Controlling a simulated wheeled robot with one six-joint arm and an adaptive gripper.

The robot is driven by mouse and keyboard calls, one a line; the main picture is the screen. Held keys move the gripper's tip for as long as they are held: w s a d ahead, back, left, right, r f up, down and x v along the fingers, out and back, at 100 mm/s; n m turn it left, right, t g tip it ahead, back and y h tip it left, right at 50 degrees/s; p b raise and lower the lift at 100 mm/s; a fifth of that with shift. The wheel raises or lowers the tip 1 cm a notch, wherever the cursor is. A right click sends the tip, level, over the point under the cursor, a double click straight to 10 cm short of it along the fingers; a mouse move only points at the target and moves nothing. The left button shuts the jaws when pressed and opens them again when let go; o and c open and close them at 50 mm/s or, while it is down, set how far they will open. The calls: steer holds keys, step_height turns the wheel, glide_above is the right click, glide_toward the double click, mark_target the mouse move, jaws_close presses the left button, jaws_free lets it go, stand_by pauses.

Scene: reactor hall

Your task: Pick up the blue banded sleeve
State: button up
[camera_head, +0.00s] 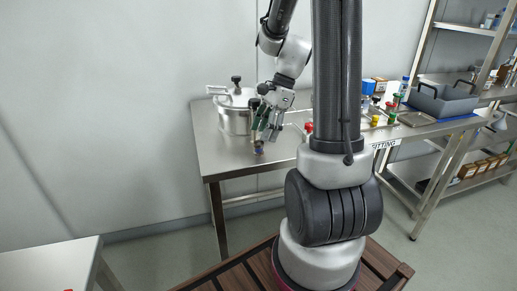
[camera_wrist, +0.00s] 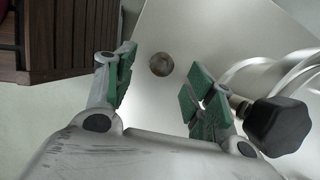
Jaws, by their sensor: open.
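A small blue piece, which looks like the blue banded sleeve (camera_head: 258,149), stands on the steel table near its front edge. My gripper (camera_head: 265,134) is just above it, pointing down, and partly hides its upper part. In the wrist view a round brownish-grey end, apparently the top of the sleeve (camera_wrist: 161,64), shows between and beyond the green-padded fingertips. In that view my gripper (camera_wrist: 162,80) is open, with clear space on both sides of the round end and nothing held. The band is not visible from there.
A lidded steel pot (camera_head: 235,117) stands close behind my gripper; its black knob (camera_wrist: 277,125) is near the right finger in the wrist view. A red-topped item (camera_head: 308,127) is to the right. Farther right are small coloured pieces and a grey bin (camera_head: 443,102). The table's front-left is clear.

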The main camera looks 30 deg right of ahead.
mark_target(258, 143)
steer(key=x, duration=0.5)
steer(key=shift+w+a+f, duration=0.15)
steer(key=shift+a+f, duration=0.05)
steer(key=shift+f, duration=0.15)
steer(key=c, duration=1.1)
